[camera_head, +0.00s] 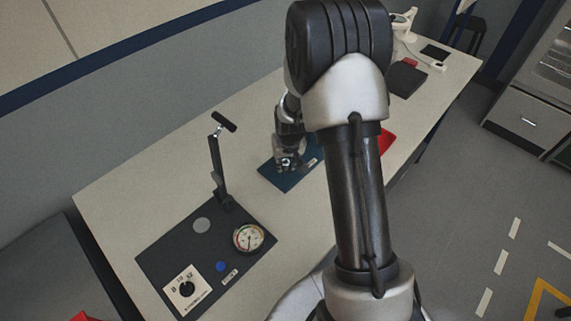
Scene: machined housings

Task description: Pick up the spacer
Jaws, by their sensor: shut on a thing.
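My gripper (287,166) is low over a dark blue mat (283,184) on the long table. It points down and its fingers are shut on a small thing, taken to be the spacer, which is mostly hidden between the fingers. I cannot tell whether that thing touches the mat or is held just above it. My own arm covers much of the middle of the view.
A dark panel (170,258) with a gauge (248,238), a dial (187,289) and an upright lever (217,165) lies at the table's near end. A red item (386,141) is partly behind my arm. A dark box (406,79) stands farther back.

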